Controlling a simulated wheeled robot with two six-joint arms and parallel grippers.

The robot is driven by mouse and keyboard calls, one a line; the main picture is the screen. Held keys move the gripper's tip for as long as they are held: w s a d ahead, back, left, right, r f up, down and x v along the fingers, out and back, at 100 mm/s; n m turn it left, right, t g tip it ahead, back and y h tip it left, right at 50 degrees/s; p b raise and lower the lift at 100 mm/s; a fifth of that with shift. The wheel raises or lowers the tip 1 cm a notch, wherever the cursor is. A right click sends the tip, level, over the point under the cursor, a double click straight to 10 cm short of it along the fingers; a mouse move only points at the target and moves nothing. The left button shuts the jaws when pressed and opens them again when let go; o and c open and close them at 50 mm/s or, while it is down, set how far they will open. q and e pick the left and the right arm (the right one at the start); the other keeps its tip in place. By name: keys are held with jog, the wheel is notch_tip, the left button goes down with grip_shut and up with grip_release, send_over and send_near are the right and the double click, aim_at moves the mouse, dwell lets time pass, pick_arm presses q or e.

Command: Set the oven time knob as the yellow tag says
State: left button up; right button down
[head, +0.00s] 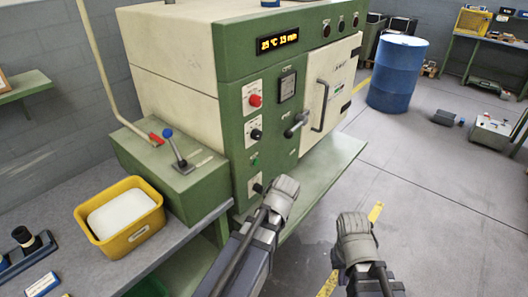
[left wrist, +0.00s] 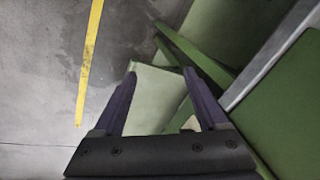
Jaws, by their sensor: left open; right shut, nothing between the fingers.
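The oven (head: 172,70) has a green front panel with a lit amber display (head: 278,42) that seems to read 25 °C and 15 min. A red knob (head: 255,99), a black knob (head: 256,134) and a lower black knob (head: 258,187) sit down its left side. Their labels are too small to read, so I cannot tell which sets the time. I cannot make out a yellow tag. My left gripper (left wrist: 160,73) is open and empty, pointing down past the green shelf. In the head view its arm ends near the lower knob. My right gripper (head: 354,222) is shut and empty, right of the shelf.
A green shelf (head: 335,160) juts out below the cream oven door (head: 338,85). A green box (head: 185,187) with a blue-tipped lever and a yellow bin (head: 150,222) stand left. A blue barrel (head: 397,75) stands behind right.

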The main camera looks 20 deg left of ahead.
pick_arm(q)
jog(key=w+a+r+n+t+y, duration=0.2)
jog(key=w+a+r+n+y, duration=0.3)
jog(key=w+r+n+y, duration=0.35)
jog(key=w+d+r+n+t+y, duration=0.1)
jog(key=w+d+r+y, duration=0.1)
jog(key=r, duration=0.4)
jog(key=w+d+r+n+t+y, duration=0.2)
jog(key=w+r+y, duration=0.1)
jog(key=w+r, duration=0.2)
jog(key=shift+d+r, duration=0.3)
jog(key=shift+r, duration=0.3)
jog(key=shift+a+n+y, duration=0.1)
jog(key=shift+n+y, duration=0.15)
